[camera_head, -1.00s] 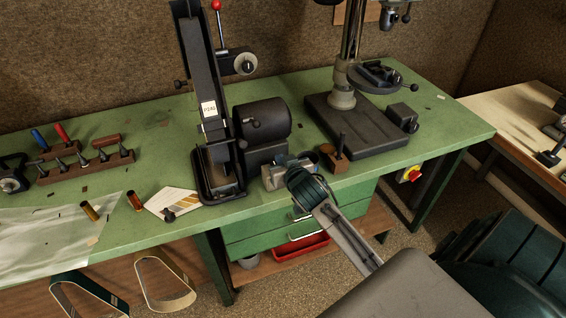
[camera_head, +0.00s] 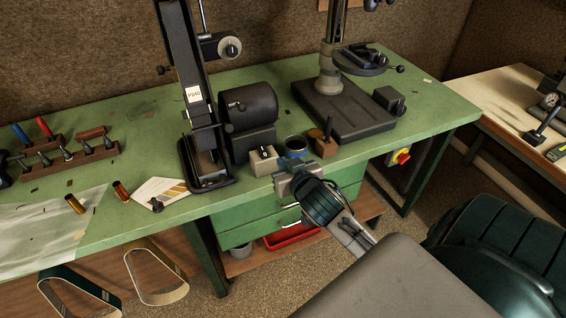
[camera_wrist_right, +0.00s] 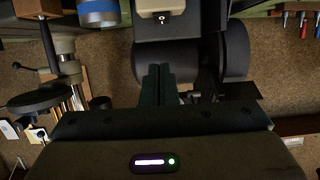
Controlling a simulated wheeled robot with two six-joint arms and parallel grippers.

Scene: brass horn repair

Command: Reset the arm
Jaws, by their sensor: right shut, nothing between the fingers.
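My right arm comes in from the lower right in the head view. My right gripper (camera_head: 288,172) is at the front edge of the green bench, just in front of a small beige switch box (camera_head: 262,160) and a round blue-banded tin (camera_head: 295,146). In the right wrist view its fingers (camera_wrist_right: 158,85) are together with nothing between them. That view appears upside down, with the blue-banded tin (camera_wrist_right: 98,12) and the switch box (camera_wrist_right: 160,8) at its top edge. My left gripper is not in view.
A belt grinder (camera_head: 200,130) and a drill press (camera_head: 345,105) stand on the green bench (camera_head: 110,215). A wooden block with a dark peg (camera_head: 326,146) is beside the tin. Drawers (camera_head: 250,232) lie below the gripper. Floor to the right is partly open.

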